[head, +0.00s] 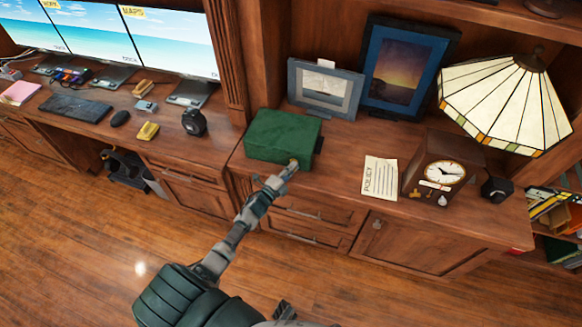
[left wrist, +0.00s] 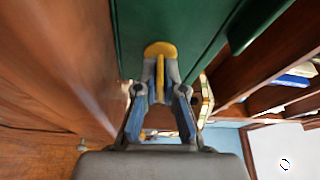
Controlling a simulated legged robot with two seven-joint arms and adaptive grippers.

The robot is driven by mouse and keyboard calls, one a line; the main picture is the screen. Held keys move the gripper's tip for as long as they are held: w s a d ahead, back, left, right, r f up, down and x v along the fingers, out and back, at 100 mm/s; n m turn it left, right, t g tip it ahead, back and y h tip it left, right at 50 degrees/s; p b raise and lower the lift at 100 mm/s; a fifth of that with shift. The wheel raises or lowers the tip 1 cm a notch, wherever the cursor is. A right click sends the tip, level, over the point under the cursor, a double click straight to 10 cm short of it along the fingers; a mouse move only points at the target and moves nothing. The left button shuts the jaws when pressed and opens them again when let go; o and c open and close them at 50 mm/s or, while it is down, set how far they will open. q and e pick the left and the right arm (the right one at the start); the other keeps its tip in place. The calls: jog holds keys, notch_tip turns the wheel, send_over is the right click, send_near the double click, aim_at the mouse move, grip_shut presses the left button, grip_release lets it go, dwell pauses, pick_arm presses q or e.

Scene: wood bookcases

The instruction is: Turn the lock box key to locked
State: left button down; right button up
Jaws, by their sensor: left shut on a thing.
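The green lock box (head: 282,137) sits on the wooden cabinet top, left of the picture frames. Its front face also shows close up in the left wrist view (left wrist: 135,30). The yellow key (left wrist: 160,49) is at the front of the box. My left gripper (head: 291,168) reaches the lower right of the box front. In the left wrist view its two fingers (left wrist: 161,72) are closed around the key. The fingers hide part of the key, and I cannot tell which way the lock is set. My right gripper is not in view.
Two picture frames (head: 325,90) (head: 405,68) are behind, with a lamp (head: 505,100) at the right. Monitors (head: 170,38) and a keyboard (head: 75,107) are at the left.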

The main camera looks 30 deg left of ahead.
pick_arm(q)
jog(key=shift+s+d+f+m+g+p, duration=0.15)
jog(key=shift+f+m+g+p, duration=0.2)
jog(key=shift+m, duration=0.55)
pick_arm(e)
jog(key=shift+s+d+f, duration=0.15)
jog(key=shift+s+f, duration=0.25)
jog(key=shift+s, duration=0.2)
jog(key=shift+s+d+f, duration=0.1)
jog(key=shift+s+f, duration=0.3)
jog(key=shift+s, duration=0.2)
pick_arm(q)
jog(key=c, duration=1.3)
grip_release()
jog(key=shift+r, duration=0.1)
jog(key=s, duration=0.4)
jog(key=s+a, duration=0.1)
jog(key=s, duration=0.6)
jog(key=shift+s+a, duration=0.25)
jog(key=shift+s, duration=0.05)
